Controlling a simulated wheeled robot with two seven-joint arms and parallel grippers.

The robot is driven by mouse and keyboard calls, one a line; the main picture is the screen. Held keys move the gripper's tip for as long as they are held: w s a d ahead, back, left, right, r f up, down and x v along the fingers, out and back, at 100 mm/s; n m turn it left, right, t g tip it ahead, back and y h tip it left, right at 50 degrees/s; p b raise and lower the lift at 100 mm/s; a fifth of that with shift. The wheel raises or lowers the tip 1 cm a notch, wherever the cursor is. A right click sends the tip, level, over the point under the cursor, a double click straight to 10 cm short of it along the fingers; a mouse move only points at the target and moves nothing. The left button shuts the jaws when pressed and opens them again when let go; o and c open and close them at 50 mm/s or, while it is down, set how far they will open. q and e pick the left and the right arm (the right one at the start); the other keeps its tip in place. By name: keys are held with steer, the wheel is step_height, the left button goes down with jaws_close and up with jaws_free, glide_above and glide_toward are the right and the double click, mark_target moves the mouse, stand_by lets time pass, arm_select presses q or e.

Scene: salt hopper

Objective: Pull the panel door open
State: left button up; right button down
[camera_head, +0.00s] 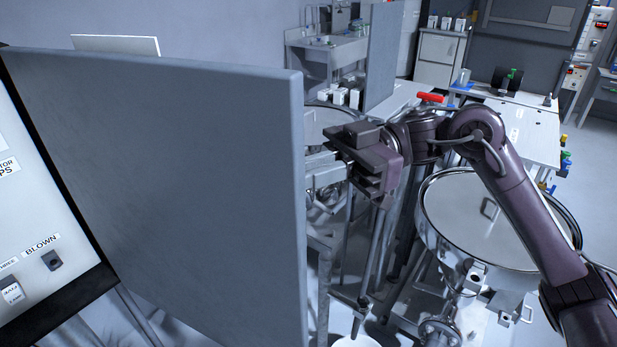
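The panel door (190,180) is a large flat grey panel that fills the left half of the view. It stands swung out from the white panel (40,230) at the far left, whose face shows with a "BLOWN" label and switches. My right gripper (345,165) is just to the right of the door's free edge, near its upper half. It looks apart from the edge, though the depth between them is hard to judge. Whether its fingers are open or shut is unclear at this angle. My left gripper is not in view.
A round steel hopper with a shiny lid (485,215) stands under my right arm. Metal framework and pipes stand behind the gripper. A sink bench (335,45) and a white worktable (520,125) are farther back. Open floor shows at the right.

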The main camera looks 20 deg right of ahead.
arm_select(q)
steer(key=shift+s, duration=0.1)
arm_select(e)
steer(key=shift+w, duration=0.25)
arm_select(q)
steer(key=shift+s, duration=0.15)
arm_select(e)
steer(key=shift+r, duration=0.1)
steer(key=c, duration=1.8)
jaws_free()
steer(key=shift+a, duration=0.1)
steer(key=shift+o, duration=1.2)
steer(key=shift+w+a, duration=0.2)
steer(key=shift+a, duration=0.15)
steer(key=shift+o, duration=0.3)
steer(key=shift+w+a, duration=0.15)
steer(key=shift+a, duration=0.15)
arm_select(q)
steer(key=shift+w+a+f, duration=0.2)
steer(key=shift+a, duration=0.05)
arm_select(e)
steer(key=shift+d, duration=0.3)
